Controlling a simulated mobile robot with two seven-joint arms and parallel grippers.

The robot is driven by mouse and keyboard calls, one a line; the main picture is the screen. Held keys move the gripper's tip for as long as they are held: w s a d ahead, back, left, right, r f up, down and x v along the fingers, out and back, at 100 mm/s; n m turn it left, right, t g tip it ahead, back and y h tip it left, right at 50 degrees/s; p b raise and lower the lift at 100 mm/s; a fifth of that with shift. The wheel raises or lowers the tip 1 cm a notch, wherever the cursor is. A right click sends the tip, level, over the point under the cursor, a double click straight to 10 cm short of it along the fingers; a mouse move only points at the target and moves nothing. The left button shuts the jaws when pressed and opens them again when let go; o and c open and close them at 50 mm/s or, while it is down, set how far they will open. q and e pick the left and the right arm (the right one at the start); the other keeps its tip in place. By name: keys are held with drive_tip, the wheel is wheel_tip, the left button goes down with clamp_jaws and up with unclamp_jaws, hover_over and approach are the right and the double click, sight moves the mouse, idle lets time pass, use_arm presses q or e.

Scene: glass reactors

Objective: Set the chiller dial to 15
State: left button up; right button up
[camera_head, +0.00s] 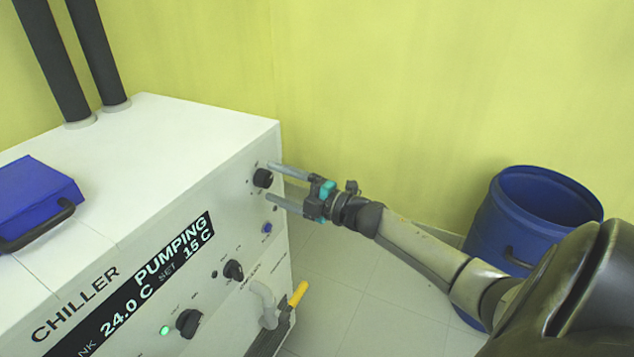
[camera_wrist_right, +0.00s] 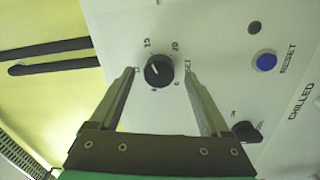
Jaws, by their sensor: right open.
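The chiller (camera_head: 190,130) is a white cabinet with a black display reading PUMPING, 24.0 C, SET 15 C. Its set dial (camera_head: 263,178) is a round black knob near the top right of the front panel. In the right wrist view the dial (camera_wrist_right: 158,71) has printed numbers around it, with 15 and 20 above it. My left gripper is not in view.
A blue RESET button (camera_wrist_right: 266,62) and two more black knobs (camera_head: 233,270) (camera_head: 188,322) are on the panel. A yellow-handled valve (camera_head: 298,294) sits lower down. A blue case (camera_head: 35,195) lies on top. A blue barrel (camera_head: 520,225) stands right, by the yellow wall.

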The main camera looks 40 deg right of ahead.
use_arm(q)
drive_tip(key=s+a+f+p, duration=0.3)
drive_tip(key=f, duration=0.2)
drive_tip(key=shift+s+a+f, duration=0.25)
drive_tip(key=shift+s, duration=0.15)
use_arm(e)
drive_tip(key=v, duration=1.4)
drive_tip(key=shift+w, duration=0.1)
